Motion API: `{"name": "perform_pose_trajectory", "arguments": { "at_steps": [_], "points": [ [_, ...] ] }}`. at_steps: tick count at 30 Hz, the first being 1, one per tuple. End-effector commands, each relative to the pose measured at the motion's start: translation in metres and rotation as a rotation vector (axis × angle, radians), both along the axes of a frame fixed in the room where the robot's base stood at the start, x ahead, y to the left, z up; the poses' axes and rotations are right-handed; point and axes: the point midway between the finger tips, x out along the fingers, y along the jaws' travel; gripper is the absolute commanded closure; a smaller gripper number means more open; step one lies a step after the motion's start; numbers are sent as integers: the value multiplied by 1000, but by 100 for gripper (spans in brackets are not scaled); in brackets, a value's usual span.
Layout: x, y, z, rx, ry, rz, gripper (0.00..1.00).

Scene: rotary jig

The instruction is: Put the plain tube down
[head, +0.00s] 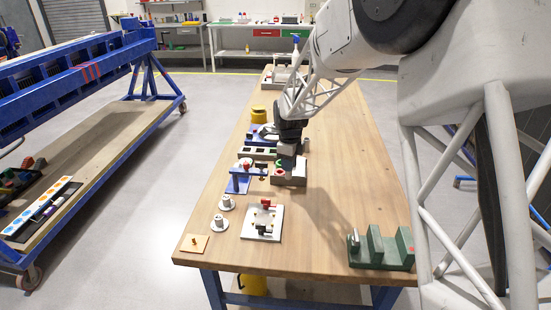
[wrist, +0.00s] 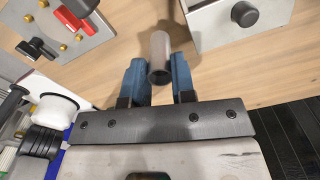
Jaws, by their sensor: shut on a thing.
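The plain tube (wrist: 159,50) is a smooth grey cylinder with a dark open end. My gripper (wrist: 157,78) is shut on it in the wrist view, between two blue fingertips. Bare wood of the table shows around the tube. I cannot tell whether the tube touches the table. In the head view my gripper (head: 287,162) is low over the middle of the table, near a grey block with red and green rings (head: 289,180). The tube cannot be made out there.
A plate with a red-handled clamp (wrist: 75,25) lies left in the wrist view; a grey block with a black knob (wrist: 215,25) lies right. In the head view a white clamp plate (head: 250,230) and a green fixture (head: 380,260) stand nearer. The table's right side (head: 345,170) is clear.

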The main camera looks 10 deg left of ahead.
Motion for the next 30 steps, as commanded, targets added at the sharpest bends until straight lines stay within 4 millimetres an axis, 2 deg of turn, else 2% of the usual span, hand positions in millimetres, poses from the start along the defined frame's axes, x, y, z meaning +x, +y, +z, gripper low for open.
{"name": "perform_pose_trajectory", "arguments": {
  "at_steps": [15, 30],
  "points": [
    [91, 32, 21, 0, 0, 0, 100],
    [174, 61, 37, 0, 1, 0, 100]
  ]
}}
